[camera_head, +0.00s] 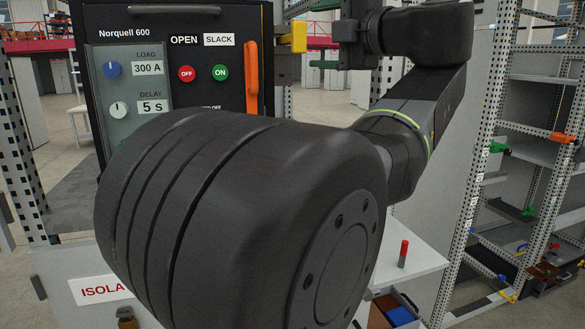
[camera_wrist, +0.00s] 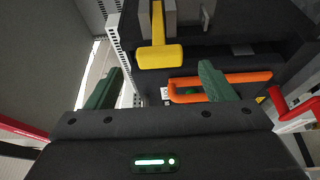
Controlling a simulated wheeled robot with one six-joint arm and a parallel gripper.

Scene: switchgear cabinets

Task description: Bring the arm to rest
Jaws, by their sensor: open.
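My arm fills the middle of the head view, with a large dark joint in front of the cabinet. My gripper (camera_wrist: 160,86) shows in the wrist view with its two green fingers apart and nothing between them. The gripper faces the cabinet side, where a yellow handle (camera_wrist: 160,56) and an orange handle (camera_wrist: 222,84) show beyond the fingers. In the head view the gripper is partly seen beside the yellow handle (camera_head: 298,37); whether they touch is unclear.
The Norquell 600 panel (camera_head: 124,32) has an orange handle (camera_head: 252,78), a red OFF button (camera_head: 187,73) and a green ON button (camera_head: 220,73). A perforated shelf rack (camera_head: 478,150) stands at right. A red-topped cylinder (camera_head: 403,253) stands on a white surface (camera_head: 425,262).

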